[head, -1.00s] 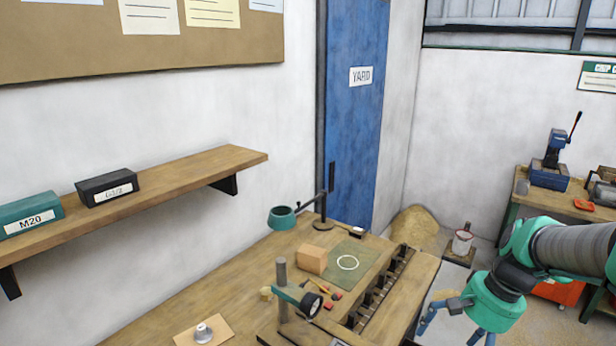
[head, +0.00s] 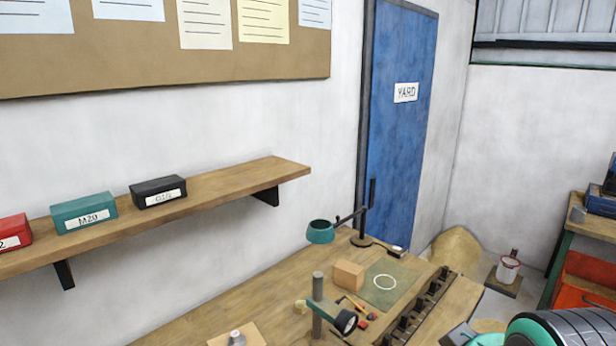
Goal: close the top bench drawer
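The wooden bench (head: 250,302) runs along the wall at the bottom of the head view. Only its top shows. The top drawer is not visible, so I cannot tell how far it stands open. Part of my arm, dark with teal, fills the bottom right corner beside the bench's right side. My gripper's fingers are outside the frame.
On the bench are a teal lamp (head: 320,232), a wooden block (head: 347,274), a green mat (head: 392,285) with a white ring (head: 385,282), a post with a torch-like head (head: 345,322) and a slotted rack (head: 420,305). A bucket (head: 508,269) stands beyond.

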